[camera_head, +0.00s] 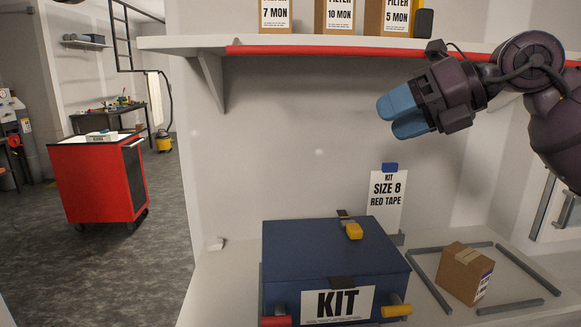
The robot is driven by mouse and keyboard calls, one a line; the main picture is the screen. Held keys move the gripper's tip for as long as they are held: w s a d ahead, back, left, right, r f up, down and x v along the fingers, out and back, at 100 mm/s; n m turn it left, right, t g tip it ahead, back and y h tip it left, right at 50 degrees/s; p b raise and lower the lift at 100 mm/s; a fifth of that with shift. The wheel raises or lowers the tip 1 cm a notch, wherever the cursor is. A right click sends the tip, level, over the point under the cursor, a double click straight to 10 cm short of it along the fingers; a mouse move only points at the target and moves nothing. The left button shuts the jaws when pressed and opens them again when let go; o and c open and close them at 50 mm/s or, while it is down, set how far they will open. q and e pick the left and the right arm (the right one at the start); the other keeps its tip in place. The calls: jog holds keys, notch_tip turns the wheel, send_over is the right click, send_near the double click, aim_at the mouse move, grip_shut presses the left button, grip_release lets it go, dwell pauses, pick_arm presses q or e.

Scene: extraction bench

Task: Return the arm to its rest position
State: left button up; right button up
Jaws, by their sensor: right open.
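My right gripper (404,110) is at the upper right, its blue fingers pointing left. It is open and empty, with a narrow gap between the fingers. It hangs in the air below the shelf and above the bench, apart from the objects there. My right arm (530,65) comes in from the right edge, with part of it in front of the shelf's right end. My left gripper is not in view.
A shelf (190,42) with a red edge holds several filter boxes. On the bench stand a closed blue kit case (325,255), a "SIZE 8 RED TAPE" sign (387,205) and a cardboard box (464,273) within a grey frame (430,285). A red cart (98,180) stands at left.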

notch_tip(320, 180, down, 14)
jog(key=a+m+g+y, duration=0.1)
jog(key=a+m+y, duration=0.1)
jog(key=m+y, duration=0.45)
jog(key=s+d+f+m+t+h, duration=0.1)
jog(key=d+f+m+t+h, duration=0.3)
jog(key=f+m+t, duration=0.5)
jog(key=s+d+f+m+t+h, duration=0.1)
jog(key=d+f+m+t+h, duration=0.4)
jog(key=f+m, duration=0.6)
jog(key=s+d+f+m+g+h, duration=0.2)
jog(key=s+f+m+g+h, duration=0.1)
jog(key=s+f+m, duration=0.4)
jog(key=s+d+f+m+g+h, duration=0.2)
jog(key=s+f+m+h, duration=0.4)
jog(key=s+f, duration=0.7)
notch_tip(320, 180, down, 7)
jog(key=shift+d+f+m+g, duration=0.15)
jog(key=shift+d+m+g, duration=0.25)
jog(key=shift+m+g, duration=0.25)
dwell(1.3)
